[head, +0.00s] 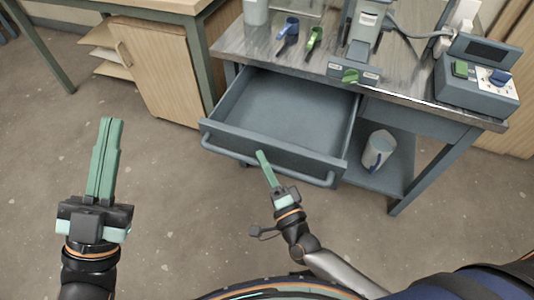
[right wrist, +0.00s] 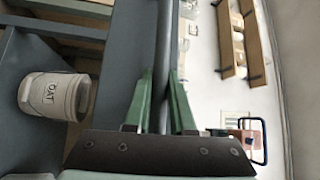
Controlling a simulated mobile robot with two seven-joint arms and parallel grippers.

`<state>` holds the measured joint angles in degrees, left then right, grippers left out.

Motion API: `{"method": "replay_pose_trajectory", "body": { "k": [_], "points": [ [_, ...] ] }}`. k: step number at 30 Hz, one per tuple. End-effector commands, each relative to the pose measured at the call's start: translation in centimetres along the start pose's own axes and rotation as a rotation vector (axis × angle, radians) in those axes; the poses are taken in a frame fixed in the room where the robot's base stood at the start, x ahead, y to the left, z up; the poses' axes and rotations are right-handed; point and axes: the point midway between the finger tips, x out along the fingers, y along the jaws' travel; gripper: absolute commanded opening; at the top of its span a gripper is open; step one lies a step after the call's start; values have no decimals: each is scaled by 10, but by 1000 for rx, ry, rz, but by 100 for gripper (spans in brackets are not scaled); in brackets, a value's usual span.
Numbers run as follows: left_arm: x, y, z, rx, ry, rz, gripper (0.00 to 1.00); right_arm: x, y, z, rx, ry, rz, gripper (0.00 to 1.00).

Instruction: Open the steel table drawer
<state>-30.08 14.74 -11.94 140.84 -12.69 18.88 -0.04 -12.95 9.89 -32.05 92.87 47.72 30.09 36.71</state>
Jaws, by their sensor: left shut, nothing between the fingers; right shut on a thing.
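The steel table drawer (head: 283,107) is pulled out from under the steel table (head: 258,44), and its inside looks empty. A bar handle (head: 222,146) runs along its front. My right gripper (head: 261,153) is at this handle, near the middle of the drawer front. In the right wrist view, the green fingers of my right gripper (right wrist: 162,75) are closed around the bar handle (right wrist: 165,40). My left gripper (head: 111,120) is shut and empty, above the floor to the left, apart from the drawer.
A white bucket (head: 378,150) stands on the lower shelf; it also shows in the right wrist view (right wrist: 52,95). Blue (head: 288,30) and green (head: 314,40) items and a control box (head: 478,80) are on the tabletop. A wooden cabinet (head: 160,70) stands left. Floor between my grippers is clear.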

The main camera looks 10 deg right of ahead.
Motion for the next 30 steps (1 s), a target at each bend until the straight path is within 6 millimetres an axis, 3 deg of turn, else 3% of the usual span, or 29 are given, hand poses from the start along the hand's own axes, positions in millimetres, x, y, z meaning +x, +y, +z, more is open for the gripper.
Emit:
{"method": "replay_pose_trajectory", "body": {
  "k": [11, 12, 15, 30],
  "points": [
    [0, 0, 2, -4, -8, 1, 0, -1, 0, 0, -2, 3, 0, 0],
    [0, 0, 2, -4, -8, 1, 0, -1, 0, 0, -2, 3, 0, 26],
    [0, 1, 2, -4, -8, 1, 0, -1, 0, 0, -1, 2, 0, 34],
    [-1, 1, -1, 1, 11, 3, 0, 0, 2, 2, -1, 1, 0, 34]
  ]
}}
